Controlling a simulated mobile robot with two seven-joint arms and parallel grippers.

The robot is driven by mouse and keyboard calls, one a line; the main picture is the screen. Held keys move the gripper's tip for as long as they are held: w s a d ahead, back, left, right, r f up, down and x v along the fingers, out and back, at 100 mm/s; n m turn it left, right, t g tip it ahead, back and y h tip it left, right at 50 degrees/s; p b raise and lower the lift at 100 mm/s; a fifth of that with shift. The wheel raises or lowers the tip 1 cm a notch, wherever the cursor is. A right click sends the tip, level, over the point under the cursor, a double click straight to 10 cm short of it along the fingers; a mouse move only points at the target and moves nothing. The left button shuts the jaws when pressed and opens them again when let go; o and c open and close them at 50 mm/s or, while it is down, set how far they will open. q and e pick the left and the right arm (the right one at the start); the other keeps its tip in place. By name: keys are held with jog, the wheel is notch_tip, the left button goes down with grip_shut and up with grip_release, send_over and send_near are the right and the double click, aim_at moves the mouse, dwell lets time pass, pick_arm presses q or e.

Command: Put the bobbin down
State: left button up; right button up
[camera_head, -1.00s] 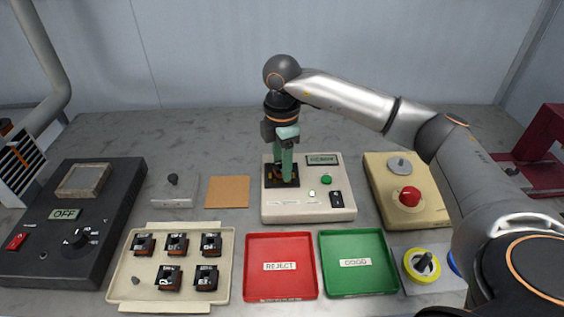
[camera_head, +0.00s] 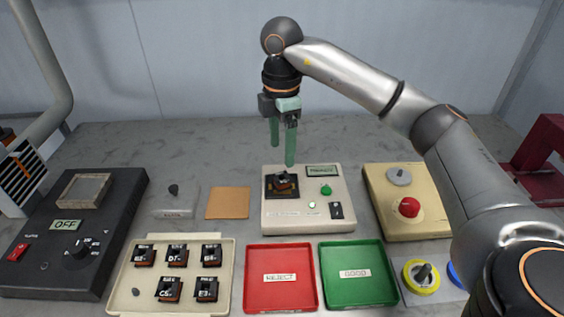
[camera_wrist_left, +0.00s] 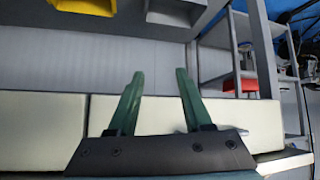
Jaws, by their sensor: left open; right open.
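The bobbin (camera_head: 283,184), small with a dark top and copper-brown body, sits on the black pad (camera_head: 272,199) of the white tester (camera_head: 310,217). My right gripper (camera_head: 282,155) is open and empty, its green fingers pointing down above the bobbin and clear of it. My left gripper (camera_wrist_left: 158,90) shows in the left wrist view, open with nothing between its fingers, facing pale panels and shelving. It is not in the head view.
A cream tray (camera_head: 126,290) at front left holds several similar bobbins. A red REJECT tray (camera_head: 281,299) and a green GOOD tray (camera_head: 357,299) lie in front of the tester. A beige box with a red button (camera_head: 409,207) stands right of it.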

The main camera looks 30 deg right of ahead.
jog(key=shift+r, duration=1.95)
jog(key=shift+p, duration=0.35)
